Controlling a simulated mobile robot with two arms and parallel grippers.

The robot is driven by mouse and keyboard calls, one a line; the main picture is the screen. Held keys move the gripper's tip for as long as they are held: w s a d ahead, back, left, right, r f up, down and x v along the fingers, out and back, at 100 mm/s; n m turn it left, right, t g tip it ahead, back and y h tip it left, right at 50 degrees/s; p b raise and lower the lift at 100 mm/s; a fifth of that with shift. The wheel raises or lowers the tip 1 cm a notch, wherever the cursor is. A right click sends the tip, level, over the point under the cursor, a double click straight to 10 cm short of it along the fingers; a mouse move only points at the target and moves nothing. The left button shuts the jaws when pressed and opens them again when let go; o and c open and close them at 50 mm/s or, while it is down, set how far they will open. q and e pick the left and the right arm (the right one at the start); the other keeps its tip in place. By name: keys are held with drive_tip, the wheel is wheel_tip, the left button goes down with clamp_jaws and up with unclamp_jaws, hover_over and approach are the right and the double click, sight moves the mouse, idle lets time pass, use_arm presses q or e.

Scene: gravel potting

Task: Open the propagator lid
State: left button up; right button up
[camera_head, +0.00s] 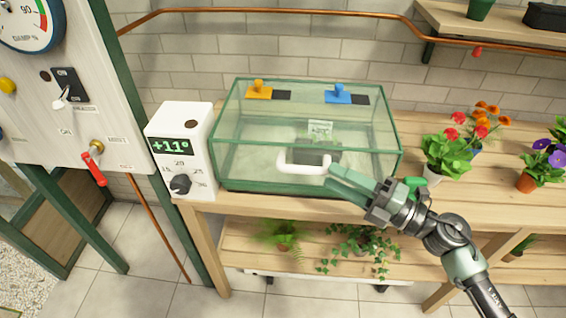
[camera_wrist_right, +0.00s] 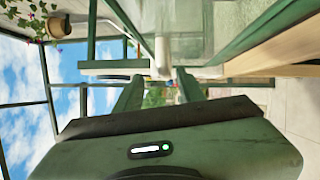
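The propagator (camera_head: 300,186) is a glass box with green edges on the wooden bench. Its clear lid (camera_head: 300,115) is down, with an orange knob (camera_head: 259,91) and a blue knob (camera_head: 339,95) on top. A white handle (camera_head: 290,168) sticks out at the front. My right gripper (camera_head: 334,178) is at the handle's right end, reaching in from the lower right. In the right wrist view its two fingers (camera_wrist_right: 158,90) stand apart, with the white handle (camera_wrist_right: 100,65) across just beyond their tips. Whether they touch it is unclear. My left gripper is not in view.
A white box with a display (camera_head: 171,146) and a dark dial stands left of the propagator. Potted flowers (camera_head: 447,155) stand to its right on the bench (camera_head: 420,205). A gauge panel (camera_head: 70,110) is at far left. Plants (camera_head: 360,240) sit on the lower shelf.

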sight(302, 173)
drive_tip(key=shift+s+a+f+n+g, duration=0.1)
drive_tip(key=shift+s+a+n+g, duration=0.05)
drive_tip(key=shift+a+n+g, duration=0.7)
drive_tip(key=shift+m, duration=0.25)
drive_tip(key=p+x, duration=0.1)
drive_tip(key=x, duration=0.4)
drive_tip(key=shift+a+p, duration=0.1)
drive_tip(key=shift+p, duration=0.3)
drive_tip(key=shift+w+a, duration=0.35)
drive_tip(key=shift+a, duration=0.3)
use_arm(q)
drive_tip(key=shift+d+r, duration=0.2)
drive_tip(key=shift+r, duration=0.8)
use_arm(e)
clamp_jaws()
drive_tip(key=shift+f, duration=0.1)
